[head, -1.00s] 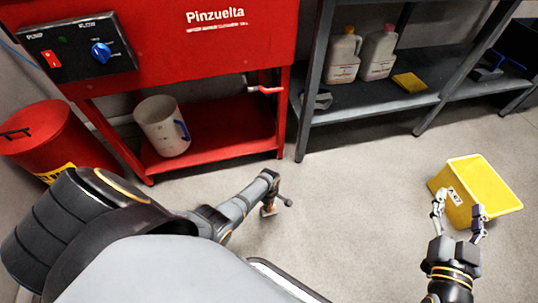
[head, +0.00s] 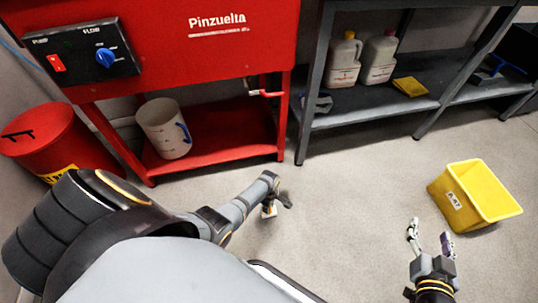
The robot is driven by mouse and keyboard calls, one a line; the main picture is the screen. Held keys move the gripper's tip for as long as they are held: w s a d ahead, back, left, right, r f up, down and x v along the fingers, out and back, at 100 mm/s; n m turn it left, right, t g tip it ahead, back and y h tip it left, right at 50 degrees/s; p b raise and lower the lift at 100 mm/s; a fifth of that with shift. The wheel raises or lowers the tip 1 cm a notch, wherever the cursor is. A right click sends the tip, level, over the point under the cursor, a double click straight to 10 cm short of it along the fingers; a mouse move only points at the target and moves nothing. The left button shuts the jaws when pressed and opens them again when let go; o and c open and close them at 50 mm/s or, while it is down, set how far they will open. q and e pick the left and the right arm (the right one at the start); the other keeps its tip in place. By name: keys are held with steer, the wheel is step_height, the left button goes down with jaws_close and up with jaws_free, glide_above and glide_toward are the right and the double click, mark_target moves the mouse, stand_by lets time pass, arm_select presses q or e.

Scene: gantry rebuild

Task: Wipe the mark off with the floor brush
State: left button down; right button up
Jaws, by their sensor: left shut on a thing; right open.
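My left gripper (head: 276,204) is low over the floor in front of the red bench, at the end of my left arm. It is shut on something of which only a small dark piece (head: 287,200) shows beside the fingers. I cannot tell from this view whether this is the floor brush. My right gripper (head: 430,239) is open and empty, with fingers spread, over the floor just left of and nearer than the yellow bin. I cannot make out a mark on the visible floor; my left arm and body hide part of it.
The yellow bin (head: 456,201) stands on the floor at right. A red waste can (head: 55,145) is at left. Dark shelving (head: 375,104) carries two bottles and a yellow sponge (head: 410,87). The middle floor (head: 350,200) is clear.

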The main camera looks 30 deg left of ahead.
steer(key=shift+s+f+g, duration=0.4)
steer(key=shift+s+f, duration=0.05)
steer(key=shift+f, duration=0.35)
steer(key=shift+s+f+g, duration=0.4)
steer(key=shift+f, duration=0.45)
steer(key=shift+s+f+g, duration=0.4)
steer(key=shift+s+f, duration=0.05)
steer(key=shift+f, duration=0.35)
steer(key=shift+c, duration=0.2)
